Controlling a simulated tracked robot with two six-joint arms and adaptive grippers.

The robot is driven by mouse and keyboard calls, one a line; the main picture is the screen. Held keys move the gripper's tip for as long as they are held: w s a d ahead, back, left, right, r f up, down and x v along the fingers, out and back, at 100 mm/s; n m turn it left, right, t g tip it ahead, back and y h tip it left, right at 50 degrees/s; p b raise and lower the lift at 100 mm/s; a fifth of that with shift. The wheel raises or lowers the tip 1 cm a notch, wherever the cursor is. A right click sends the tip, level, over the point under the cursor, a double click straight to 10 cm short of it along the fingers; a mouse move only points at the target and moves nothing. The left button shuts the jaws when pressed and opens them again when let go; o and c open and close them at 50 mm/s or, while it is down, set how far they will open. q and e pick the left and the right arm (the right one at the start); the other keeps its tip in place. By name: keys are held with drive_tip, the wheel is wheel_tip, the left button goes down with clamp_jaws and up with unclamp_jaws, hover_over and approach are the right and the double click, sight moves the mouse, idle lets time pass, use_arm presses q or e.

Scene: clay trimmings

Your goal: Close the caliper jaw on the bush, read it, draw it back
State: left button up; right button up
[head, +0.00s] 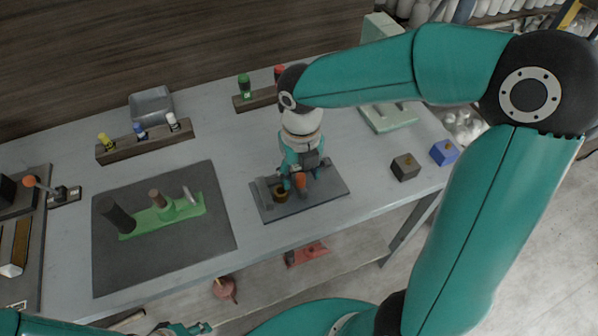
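The caliper is a dark plate (332,187) with raised grey blocks, lying near the table's front edge. A small brass-coloured ring, which looks like the bush (281,192), sits on it beside the fixed block (263,190) at the left. My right gripper (300,177) points down over the plate, just right of the bush. An orange knob (300,181) shows at its fingertips; whether the fingers grip it is too small to tell. The gripper and its wrist hide part of the jaw. My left gripper (182,329) shows only partly at the bottom edge, away from the caliper.
A dark mat (115,262) with a green stand (142,226) and upright pegs lies left. Behind are a rack of small bottles (155,142) and a grey tray (151,104). Dark (405,167) and blue (444,152) cubes stand right. A lever with an orange knob (30,181) is far left.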

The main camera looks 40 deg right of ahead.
drive_tip(key=c, duration=0.9)
drive_tip(key=shift+o, duration=0.2)
drive_tip(key=shift+w+a, duration=0.2)
drive_tip(key=shift+a, duration=0.5)
drive_tip(key=shift+w+a, duration=0.15)
drive_tip(key=shift+a, duration=0.5)
drive_tip(key=o, duration=1.4)
drive_tip(key=shift+o, duration=0.2)
wheel_tip(320, 180, up, 8)
drive_tip(key=p, duration=0.8)
drive_tip(key=shift+s, duration=0.1)
